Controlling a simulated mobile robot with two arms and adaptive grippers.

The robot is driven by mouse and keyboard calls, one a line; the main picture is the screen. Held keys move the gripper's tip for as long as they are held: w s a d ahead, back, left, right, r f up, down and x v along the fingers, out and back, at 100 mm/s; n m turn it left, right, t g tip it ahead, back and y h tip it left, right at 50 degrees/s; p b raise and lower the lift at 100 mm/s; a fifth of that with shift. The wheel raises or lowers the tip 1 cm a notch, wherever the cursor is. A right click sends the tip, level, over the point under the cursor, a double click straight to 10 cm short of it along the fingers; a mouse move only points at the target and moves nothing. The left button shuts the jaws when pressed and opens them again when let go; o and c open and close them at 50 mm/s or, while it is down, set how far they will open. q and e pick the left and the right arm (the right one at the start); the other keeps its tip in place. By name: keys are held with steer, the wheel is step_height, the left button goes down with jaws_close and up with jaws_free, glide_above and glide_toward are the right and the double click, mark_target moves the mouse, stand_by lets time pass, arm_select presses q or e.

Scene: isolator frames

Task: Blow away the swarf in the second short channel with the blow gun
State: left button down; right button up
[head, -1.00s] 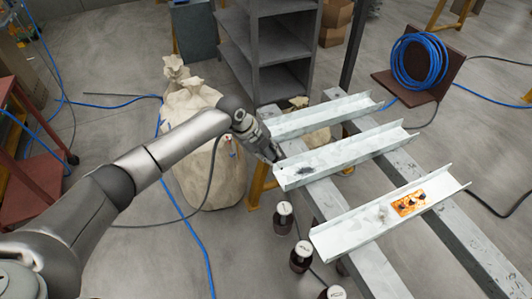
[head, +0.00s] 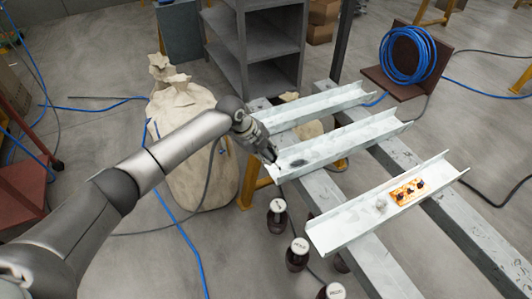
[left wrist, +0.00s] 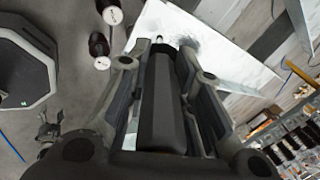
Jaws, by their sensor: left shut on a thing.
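Three short white channels lie across the grey beams: a near one (head: 345,222), a middle one (head: 350,142) and a far one (head: 310,108). A dark patch of swarf (head: 299,163) lies in the left end of the middle channel. It also shows as dark specks (left wrist: 188,42) in the left wrist view. My left gripper (head: 270,156) is at that left end, beside the patch. In the left wrist view it is shut on the dark blow gun (left wrist: 163,105), whose pale nozzle points toward the specks. My right gripper is out of view.
An orange plate with dark knobs (head: 409,191) and a small grey clump (head: 381,205) sit in the near channel. Several dark bottles (head: 298,254) stand on the floor below. A sack (head: 185,140), a shelf (head: 262,50) and a blue hose coil (head: 408,55) are around.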

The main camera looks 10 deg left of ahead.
arm_select(q)
steer(key=shift+f+b, duration=0.35)
steer(key=shift+f, duration=0.1)
stand_by(0.6)
steer(key=shift+w+d, duration=0.1)
steer(key=shift+d, duration=0.05)
steer(key=shift+w+d+r+b, duration=0.1)
steer(key=shift+w+d+b, duration=0.45)
steer(key=shift+d, duration=0.15)
steer(key=shift+d, duration=0.1)
stand_by(0.3)
steer(key=shift+w+d+b, duration=0.45)
steer(key=shift+d+b, duration=0.1)
steer(key=shift+b, duration=0.15)
steer(key=shift+w+d, duration=0.1)
steer(key=shift+d, duration=0.05)
